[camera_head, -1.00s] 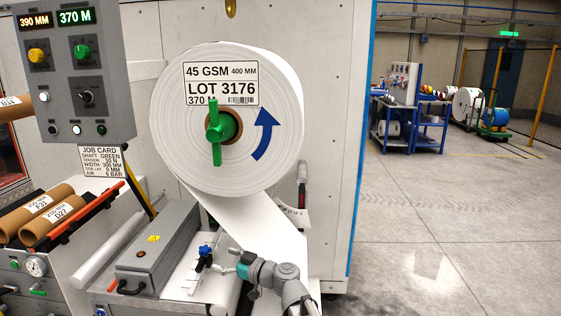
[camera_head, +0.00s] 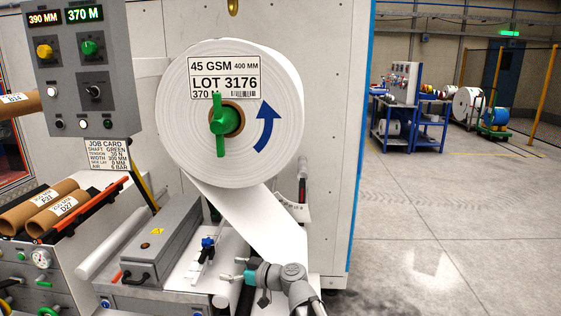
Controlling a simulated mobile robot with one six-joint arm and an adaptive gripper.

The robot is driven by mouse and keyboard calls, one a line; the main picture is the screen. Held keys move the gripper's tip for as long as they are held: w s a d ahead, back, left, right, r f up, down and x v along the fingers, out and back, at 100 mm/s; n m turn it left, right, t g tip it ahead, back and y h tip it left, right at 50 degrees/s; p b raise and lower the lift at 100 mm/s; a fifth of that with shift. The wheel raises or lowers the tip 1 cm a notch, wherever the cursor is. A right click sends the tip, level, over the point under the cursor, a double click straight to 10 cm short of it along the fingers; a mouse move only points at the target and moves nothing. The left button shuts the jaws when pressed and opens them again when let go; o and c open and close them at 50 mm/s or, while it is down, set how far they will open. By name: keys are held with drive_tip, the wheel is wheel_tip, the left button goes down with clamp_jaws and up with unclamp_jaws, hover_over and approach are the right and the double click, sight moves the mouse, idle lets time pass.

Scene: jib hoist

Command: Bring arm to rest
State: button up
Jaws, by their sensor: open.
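My gripper (camera_head: 225,287) hangs at the lower middle, in front of the pale web and the machine bed, with my grey arm reaching in from the bottom right. Its jaws look open and empty, though the fingertips are small here. A blue-handled knob or slide (camera_head: 208,244) on the bed stands above and left of my gripper, with a visible gap between them. The large white roll (camera_head: 180,130), labelled LOT 3176, hangs above with a green handle (camera_head: 220,124) at its core. Its web (camera_head: 255,215) runs down behind my arm.
A control panel (camera_head: 85,75) and job card (camera_head: 107,155) are at the upper left. A grey box (camera_head: 160,235) lies left of my gripper. Cardboard cores (camera_head: 45,205) lie on a rack at the far left. Open floor (camera_head: 430,230) spreads to the right.

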drive_tip(key=s+d+f+m+g+h+b, duration=0.2)
drive_tip(key=s+d+f+m+h+b, duration=0.15)
drive_tip(key=d+f, duration=0.45)
drive_tip(key=s+d+f+m+g+h+b, duration=0.2)
drive_tip(key=d+f+h, duration=0.4)
drive_tip(key=f, duration=0.4)
drive_tip(key=s+d+f+m+g+h+b, duration=0.1)
drive_tip(key=s+d+f+m+h+b, duration=0.2)
drive_tip(key=d, duration=0.5)
drive_tip(key=s+d+f+m+g+h, duration=0.1)
drive_tip(key=s+d+f+m+h, duration=0.25)
drive_tip(key=d, duration=0.55)
wheel_tip(320, 180, up, 24)
drive_tip(key=p, duration=2.4)
drive_tip(key=shift+w+a+f+m+y, duration=0.15)
drive_tip(key=shift+w+a+m+y, duration=0.2)
drive_tip(key=shift+w+m+y, duration=0.1)
drive_tip(key=shift+c, duration=0.3)
